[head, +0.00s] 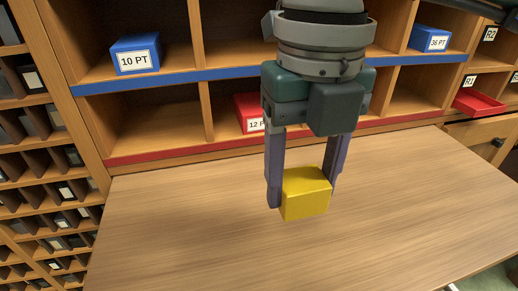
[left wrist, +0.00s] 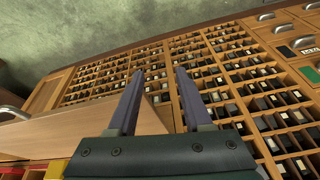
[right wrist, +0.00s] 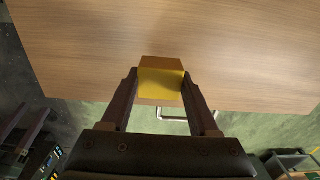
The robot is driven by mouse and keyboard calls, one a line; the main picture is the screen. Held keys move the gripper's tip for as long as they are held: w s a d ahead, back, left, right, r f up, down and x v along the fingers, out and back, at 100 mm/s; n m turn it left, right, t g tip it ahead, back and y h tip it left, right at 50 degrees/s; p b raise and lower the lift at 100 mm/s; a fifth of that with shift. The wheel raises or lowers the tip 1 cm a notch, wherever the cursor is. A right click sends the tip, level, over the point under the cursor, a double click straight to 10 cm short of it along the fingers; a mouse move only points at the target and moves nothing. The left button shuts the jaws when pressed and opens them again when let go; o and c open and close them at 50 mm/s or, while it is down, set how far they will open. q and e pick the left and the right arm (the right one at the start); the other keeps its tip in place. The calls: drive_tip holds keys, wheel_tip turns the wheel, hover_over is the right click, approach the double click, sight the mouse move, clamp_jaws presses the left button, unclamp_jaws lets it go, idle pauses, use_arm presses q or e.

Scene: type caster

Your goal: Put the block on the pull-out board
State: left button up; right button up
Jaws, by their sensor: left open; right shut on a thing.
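A yellow block (head: 306,194) is between the fingers of my right gripper (head: 305,190), which is shut on it. The pull-out board (head: 190,225) is the wide wooden surface below. The block is over the board in the head view; I cannot tell whether it touches. The right wrist view shows the block (right wrist: 161,83) between the fingertips, with the board (right wrist: 240,50) behind it. My left gripper (left wrist: 158,100) is open and empty in the left wrist view, in front of small compartments and a wooden panel.
Behind the board stands a shelf with a blue 10 PT box (head: 135,54), a red 12 P box (head: 250,113) and a blue 36 PT box (head: 430,39). A red tray (head: 478,102) sits at the right. Small compartments (head: 50,190) line the left. The board's visible surface is otherwise clear.

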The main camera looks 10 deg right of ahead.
sight(294, 234)
drive_tip(key=shift+f+b, duration=0.5)
drive_tip(key=shift+f, duration=2.3)
drive_tip(key=shift+f, duration=0.2)
drive_tip(key=o, duration=1.4)
drive_tip(key=shift+c, duration=0.2)
drive_tip(key=shift+r, duration=0.1)
